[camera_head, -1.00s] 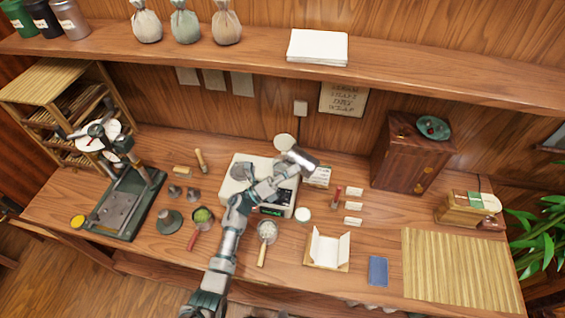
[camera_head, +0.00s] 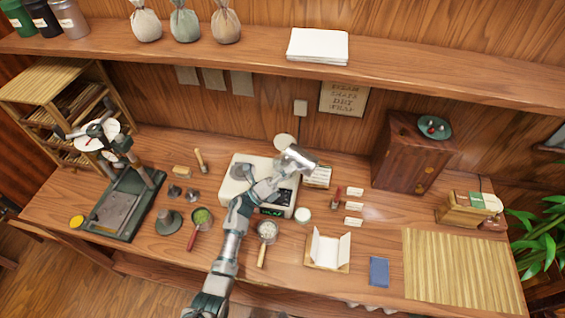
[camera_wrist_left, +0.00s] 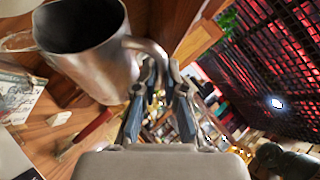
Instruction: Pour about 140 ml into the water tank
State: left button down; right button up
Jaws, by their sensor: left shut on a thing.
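A shiny metal jug (camera_head: 297,160) is held above the back right part of a white machine (camera_head: 231,190) with a small lit display. In the left wrist view the jug (camera_wrist_left: 98,68) shows its dark open mouth, spout and curved handle; I cannot make out the water level inside. My left gripper (camera_head: 270,186) is shut on the jug's handle, and the fingers (camera_wrist_left: 163,80) show around it in the wrist view. No stream of water is visible. A round white lid (camera_head: 284,141) lies behind the machine. I cannot make out the tank's opening. My right gripper is not in view.
A press (camera_head: 120,205) stands at the left. A wooden cabinet (camera_head: 405,155) stands at the right. A slatted mat (camera_head: 460,270) lies bare at the front right.

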pick_arm(q)
jog(key=shift+r+n, duration=0.15)
jog(key=shift+n, duration=0.15)
jog(key=d+f+m+g+y, duration=0.1)
jog(key=m, duration=0.1)
jog(key=s+d+f+m+g+p, duration=0.1)
jog(key=m+g, duration=0.1)
jog(key=m, duration=0.1)
jog(key=f+m+g+y, duration=0.1)
jog(key=m, duration=0.1)
jog(key=shift+s+d+g+y, duration=0.25)
jog(key=shift+d+g+y, duration=0.05)
jog(key=shift+d+g, duration=0.1)
dwell(0.9)
jog(key=shift+p, duration=0.3)
